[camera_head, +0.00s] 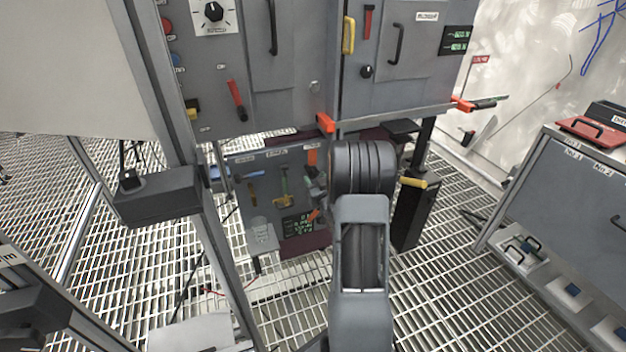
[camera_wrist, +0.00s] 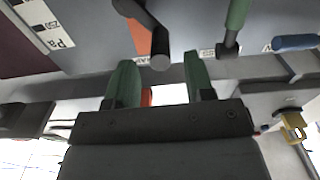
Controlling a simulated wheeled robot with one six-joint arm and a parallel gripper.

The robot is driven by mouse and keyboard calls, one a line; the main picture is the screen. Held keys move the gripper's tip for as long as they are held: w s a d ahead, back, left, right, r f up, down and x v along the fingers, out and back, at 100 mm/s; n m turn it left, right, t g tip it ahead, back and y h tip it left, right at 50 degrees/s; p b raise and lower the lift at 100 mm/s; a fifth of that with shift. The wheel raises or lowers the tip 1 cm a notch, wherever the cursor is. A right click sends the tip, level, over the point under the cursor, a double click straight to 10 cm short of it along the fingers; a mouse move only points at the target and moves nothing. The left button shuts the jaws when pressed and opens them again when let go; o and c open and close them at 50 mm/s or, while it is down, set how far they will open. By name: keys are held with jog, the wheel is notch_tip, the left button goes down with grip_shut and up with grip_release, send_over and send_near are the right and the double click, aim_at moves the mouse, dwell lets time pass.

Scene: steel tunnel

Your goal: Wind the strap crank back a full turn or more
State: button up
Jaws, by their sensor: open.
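The strap crank is a dark crank arm with a round knob, seen in the wrist view (camera_wrist: 160,48). An orange strap (camera_wrist: 139,38) shows behind it. In the head view the crank (camera_head: 314,186) is small, on the lower grey panel beside the orange strap (camera_head: 312,157), partly covered by my arm. My gripper (camera_wrist: 161,66) has two green fingers, spread apart and empty. The knob's end shows between and just beyond the fingertips; I cannot tell whether anything touches.
A black post with a yellow handle (camera_head: 413,182) stands right of my arm. Open grating floor (camera_head: 460,270) lies right.

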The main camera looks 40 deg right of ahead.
jog(key=shift+x, duration=1.25)
jog(key=shift+c, duration=0.4)
grip_shut()
jog(key=shift+b, duration=0.4)
notch_tip(320, 180, down, 8)
jog(key=n+b, duration=0.5)
jog(key=n, duration=1.5)
jog(key=shift+n, duration=0.3)
